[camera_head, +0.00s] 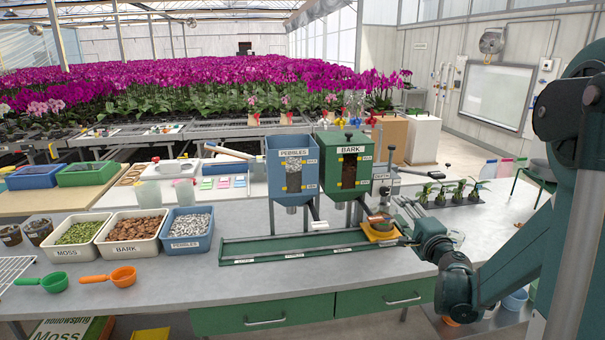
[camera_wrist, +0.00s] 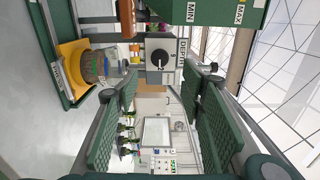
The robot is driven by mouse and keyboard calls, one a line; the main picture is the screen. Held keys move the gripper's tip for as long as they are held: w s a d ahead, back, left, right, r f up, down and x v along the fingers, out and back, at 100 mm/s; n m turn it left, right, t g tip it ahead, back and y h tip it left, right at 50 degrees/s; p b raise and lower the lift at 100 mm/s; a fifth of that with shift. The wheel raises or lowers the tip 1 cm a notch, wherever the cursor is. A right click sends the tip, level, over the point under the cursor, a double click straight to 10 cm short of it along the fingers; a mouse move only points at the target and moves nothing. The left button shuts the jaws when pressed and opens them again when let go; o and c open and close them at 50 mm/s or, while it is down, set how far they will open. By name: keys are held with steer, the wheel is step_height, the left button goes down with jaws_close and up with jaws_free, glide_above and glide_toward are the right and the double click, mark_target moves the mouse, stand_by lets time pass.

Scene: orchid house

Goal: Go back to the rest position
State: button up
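My gripper (camera_head: 408,214) is at the right end of the green potting station (camera_head: 300,246), beside a yellow holder (camera_head: 382,236). A small pot (camera_head: 378,222) stands in the holder, partly hidden in the head view. In the wrist view my gripper (camera_wrist: 165,92) has its two green-padded fingers spread apart with nothing between them. The pot also shows in the wrist view (camera_wrist: 92,66), to the left of the fingers and apart from them. A box marked DEPTH (camera_wrist: 166,58) is seen beyond the fingertips.
Blue PEBBLES hopper (camera_head: 292,160) and green BARK hopper (camera_head: 348,168) stand left of my gripper. Seedlings in a black tray (camera_head: 452,203) are behind it. Bins of moss (camera_head: 75,252), bark (camera_head: 133,248) and pebbles (camera_head: 187,245) sit at left. The bench front right of centre is clear.

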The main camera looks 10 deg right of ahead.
steer(key=s+a+r+n+g+y+p, duration=0.1)
steer(key=a+r+n, duration=0.1)
steer(key=a, duration=0.4)
steer(key=s+a+r+n+g+y, duration=0.1)
steer(key=a+r+n+y, duration=0.1)
steer(key=a, duration=0.4)
steer(key=s+a+n+g+y, duration=0.1)
steer(key=s+a+n+g, duration=0.2)
steer(key=s+a+n, duration=0.55)
steer(key=s+a+f+n+g+h, duration=0.1)
steer(key=s+a+f+g, duration=0.1)
steer(key=s+a, duration=0.4)
steer(key=s+a+f+n+g, duration=0.1)
steer(key=s+a, duration=0.2)
steer(key=s, duration=0.5)
steer(key=s+d+f+n+g+h, duration=0.1)
steer(key=s+f+n, duration=0.1)
steer(key=s, duration=0.6)
steer(key=s+f+n+g+h+b, duration=0.1)
steer(key=s+f+g+h, duration=0.1)
steer(key=s, duration=0.5)
steer(key=shift+s+d+f+n, duration=0.35)
steer(key=shift+s+d+f, duration=0.05)
steer(key=shift+f, duration=0.05)
